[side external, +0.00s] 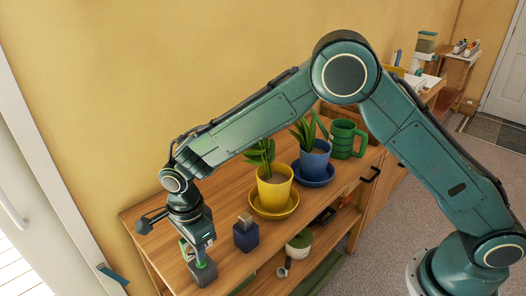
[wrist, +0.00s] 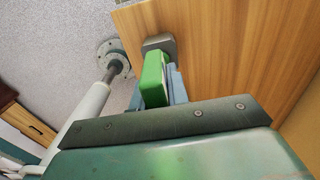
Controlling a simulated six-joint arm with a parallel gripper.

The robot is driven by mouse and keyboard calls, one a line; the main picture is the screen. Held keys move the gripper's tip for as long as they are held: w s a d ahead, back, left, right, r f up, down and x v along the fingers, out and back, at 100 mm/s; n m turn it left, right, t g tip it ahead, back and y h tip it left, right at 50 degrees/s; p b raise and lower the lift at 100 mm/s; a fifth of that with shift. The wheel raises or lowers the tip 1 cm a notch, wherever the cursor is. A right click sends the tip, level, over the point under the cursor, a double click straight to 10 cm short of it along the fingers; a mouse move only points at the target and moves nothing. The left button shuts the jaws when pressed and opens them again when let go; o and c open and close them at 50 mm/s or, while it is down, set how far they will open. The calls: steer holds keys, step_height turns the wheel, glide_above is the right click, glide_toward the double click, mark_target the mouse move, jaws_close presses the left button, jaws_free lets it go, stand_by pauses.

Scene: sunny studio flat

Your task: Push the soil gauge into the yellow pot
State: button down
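The yellow pot (side external: 274,193) stands upright on a yellow saucer (side external: 290,209) on the wooden bench, with a leafy plant and soil in it. My gripper (side external: 195,254) points down at the bench's near left end, left of the pot. A green piece, likely the soil gauge (wrist: 153,80), is between or beside my fingers in the wrist view. A dark grey block (side external: 203,273) is below the fingers; it also shows in the wrist view (wrist: 160,44). The gauge's probe is not visible. I cannot tell whether the fingers are closed on the gauge.
Behind the pot are a blue pot (side external: 315,163) on a blue saucer and a green watering can (side external: 345,138). A lower shelf holds a green and white pot (side external: 299,243). The bench's left edge is close.

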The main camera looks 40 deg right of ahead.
steer(key=shift+r, duration=0.2)
stand_by(0.4)
steer(key=shift+r, duration=3.3)
steer(key=w+d+r, duration=0.1)
steer(key=d+r, duration=0.3)
steer(key=d, duration=1.1)
steer(key=w+d+r, duration=0.1)
steer(key=d+r, duration=0.3)
steer(key=d, duration=1.1)
steer(key=shift+w+r, duration=0.15)
steer(key=shift+w, duration=0.25)
steer(key=shift+f, duration=0.4)
steer(key=shift+f, duration=2.6)
